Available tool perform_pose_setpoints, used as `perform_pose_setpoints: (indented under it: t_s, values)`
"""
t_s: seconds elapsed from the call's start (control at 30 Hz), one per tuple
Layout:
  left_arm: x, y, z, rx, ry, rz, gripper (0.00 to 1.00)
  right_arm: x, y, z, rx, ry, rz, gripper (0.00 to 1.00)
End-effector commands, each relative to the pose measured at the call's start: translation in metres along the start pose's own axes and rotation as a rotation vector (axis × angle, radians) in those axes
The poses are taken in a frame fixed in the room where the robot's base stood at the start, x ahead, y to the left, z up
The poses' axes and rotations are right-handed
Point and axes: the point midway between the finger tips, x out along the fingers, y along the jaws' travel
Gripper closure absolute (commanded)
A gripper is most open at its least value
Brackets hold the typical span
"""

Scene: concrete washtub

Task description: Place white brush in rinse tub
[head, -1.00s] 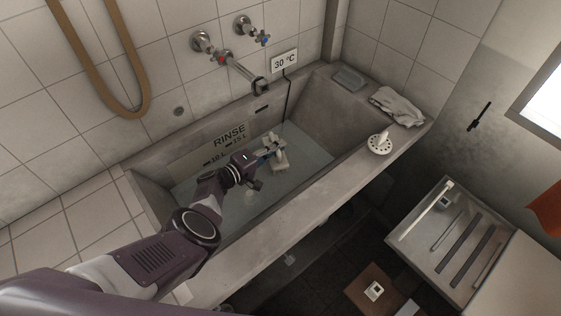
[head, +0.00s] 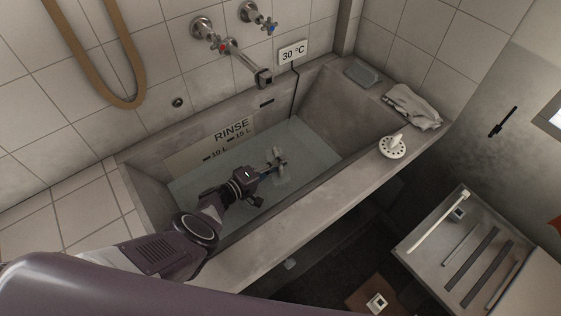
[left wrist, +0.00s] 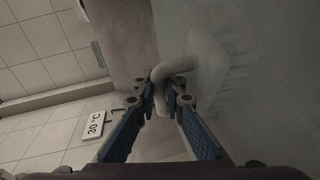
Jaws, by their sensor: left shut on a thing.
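The rinse tub (head: 290,205) is a concrete basin marked RINSE, with water (head: 312,145) in it. My left gripper (head: 268,167) is inside the tub, low at the water. It is shut on the white brush (head: 279,157), which looks dull and greenish, as if at least partly under water. In the left wrist view the fingers (left wrist: 167,100) close around the brush's bent pale handle (left wrist: 175,66). The brush's head and bristles (left wrist: 232,68) look faint and blurred beyond them. My right gripper is not in view.
A white perforated round piece (head: 392,147), a crumpled cloth (head: 412,106) and a grey dish (head: 361,73) lie on the right ledge. The spout (head: 254,68) projects over the tub's back edge. A slotted tray (head: 465,250) stands at lower right.

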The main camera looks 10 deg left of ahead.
Motion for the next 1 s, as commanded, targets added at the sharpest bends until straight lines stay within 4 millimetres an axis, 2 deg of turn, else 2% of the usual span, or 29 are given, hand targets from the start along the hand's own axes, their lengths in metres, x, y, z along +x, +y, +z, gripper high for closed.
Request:
perform_pose_setpoints:
  t_s: [0.1, 0.13, 0.27, 0.53, 0.67, 0.8, 1.0]
  values:
    - [0.002, -0.004, 0.001, 0.001, -0.001, 0.002, 1.0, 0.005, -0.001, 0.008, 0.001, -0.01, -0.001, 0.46]
    - [0.001, -0.003, 0.001, 0.0, -0.001, 0.001, 0.87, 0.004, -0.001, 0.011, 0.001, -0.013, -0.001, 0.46]
    - [0.001, -0.003, 0.001, 0.0, -0.001, 0.001, 0.73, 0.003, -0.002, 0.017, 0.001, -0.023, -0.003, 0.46]
    - [0.001, -0.002, 0.0, 0.0, -0.001, 0.001, 0.73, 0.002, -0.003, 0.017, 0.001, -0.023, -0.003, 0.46]
    - [0.0, 0.006, -0.001, 0.0, 0.0, 0.001, 0.73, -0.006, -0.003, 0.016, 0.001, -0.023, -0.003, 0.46]
    - [-0.026, 0.005, 0.0, 0.001, 0.001, -0.002, 0.73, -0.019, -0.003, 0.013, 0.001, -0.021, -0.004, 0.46]
    - [-0.058, 0.002, 0.0, 0.0, 0.001, -0.001, 0.73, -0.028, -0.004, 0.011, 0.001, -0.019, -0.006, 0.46]
